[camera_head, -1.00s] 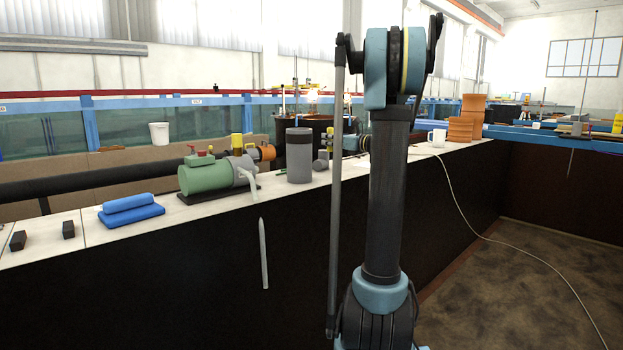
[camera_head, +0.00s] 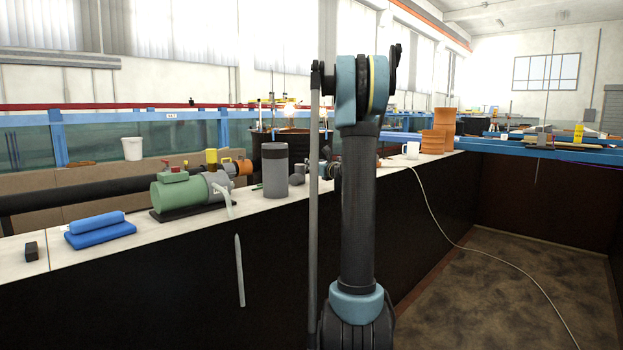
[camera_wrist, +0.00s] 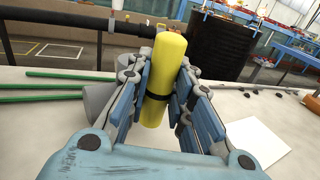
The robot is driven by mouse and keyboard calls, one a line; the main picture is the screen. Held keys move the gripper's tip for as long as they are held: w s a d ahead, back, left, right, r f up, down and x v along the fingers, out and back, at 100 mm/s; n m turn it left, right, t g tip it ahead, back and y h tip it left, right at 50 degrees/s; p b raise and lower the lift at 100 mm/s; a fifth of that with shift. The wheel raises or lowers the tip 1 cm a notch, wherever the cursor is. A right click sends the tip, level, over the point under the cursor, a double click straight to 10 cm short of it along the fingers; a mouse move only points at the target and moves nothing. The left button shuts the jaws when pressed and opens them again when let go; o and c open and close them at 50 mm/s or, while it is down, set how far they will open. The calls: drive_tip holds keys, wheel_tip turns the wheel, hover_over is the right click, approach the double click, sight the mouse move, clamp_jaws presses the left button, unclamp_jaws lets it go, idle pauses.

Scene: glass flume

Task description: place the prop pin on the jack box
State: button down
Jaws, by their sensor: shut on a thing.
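My gripper (camera_wrist: 160,85) is shut on a yellow cylinder with a black band, which I take to be the prop pin (camera_wrist: 170,58). It stands roughly upright between the blue finger pads in the wrist view, a little tilted. In the head view my gripper (camera_head: 325,168) is partly hidden behind my arm, near the bench top, and the pin cannot be made out clearly. I cannot identify the jack box with certainty in either view.
Green rods (camera_wrist: 50,92) and a white sheet (camera_wrist: 247,143) lie beside my gripper. Open floor is at right.

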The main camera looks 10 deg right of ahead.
sight(314, 174)
drive_tip(key=shift+f, duration=2.05)
drive_tip(key=c, duration=1.8)
unclamp_jaws()
drive_tip(key=shift+o, duration=0.5)
drive_tip(key=shift+s, duration=0.1)
